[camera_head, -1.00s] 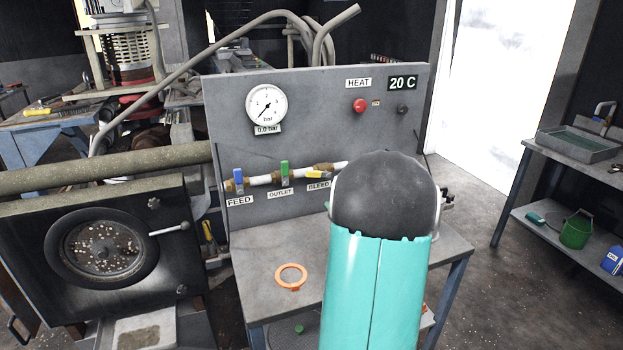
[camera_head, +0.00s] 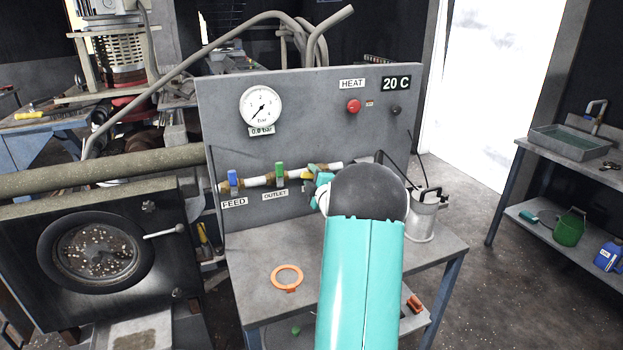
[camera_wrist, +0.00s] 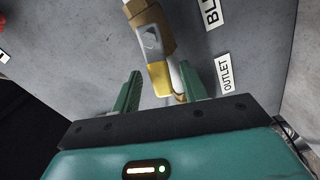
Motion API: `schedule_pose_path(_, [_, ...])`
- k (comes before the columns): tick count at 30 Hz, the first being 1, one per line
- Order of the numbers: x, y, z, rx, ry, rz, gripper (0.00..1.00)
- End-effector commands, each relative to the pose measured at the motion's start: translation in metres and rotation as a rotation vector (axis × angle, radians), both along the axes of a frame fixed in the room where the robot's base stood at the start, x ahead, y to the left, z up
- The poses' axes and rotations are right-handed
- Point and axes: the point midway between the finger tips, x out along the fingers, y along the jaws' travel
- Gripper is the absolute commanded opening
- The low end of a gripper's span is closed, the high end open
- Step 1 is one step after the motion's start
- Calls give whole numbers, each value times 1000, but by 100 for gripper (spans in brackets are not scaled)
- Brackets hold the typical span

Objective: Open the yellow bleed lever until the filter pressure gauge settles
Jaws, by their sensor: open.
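The pressure gauge (camera_head: 261,110) on the grey panel has its needle at the low end, and the plate below reads 0.0 bar. The yellow bleed lever (camera_wrist: 158,77) hangs from a brass valve in the wrist view. In the head view my arm and gripper (camera_head: 318,178) hide most of that valve and its label. My gripper (camera_wrist: 161,73) is open, with one green finger on each side of the yellow lever in the wrist view. I cannot tell whether either finger touches it.
The blue feed lever (camera_head: 232,179) and green outlet lever (camera_head: 280,173) sit left of my gripper on the same pipe. A metal can (camera_head: 422,222) stands right on the bench. An orange ring (camera_head: 287,277) lies on the bench front. A red knob (camera_head: 353,106) is above.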

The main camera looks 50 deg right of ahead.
Motion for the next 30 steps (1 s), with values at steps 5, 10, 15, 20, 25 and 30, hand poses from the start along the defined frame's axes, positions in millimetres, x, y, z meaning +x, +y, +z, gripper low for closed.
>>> schedule_pose_path(5, [0,0,0,0,0,0,44])
schedule_pose_path(10, [0,0,0,0,0,0,14])
schedule_pose_path(15, [0,0,0,0,0,0,0])
schedule_pose_path(20, [0,0,0,3,-2,0,0])
schedule_pose_path(25, [-1,0,2,31,-18,-1,0])
schedule_pose_path(30, [-2,-2,5,98,-59,-2,0])
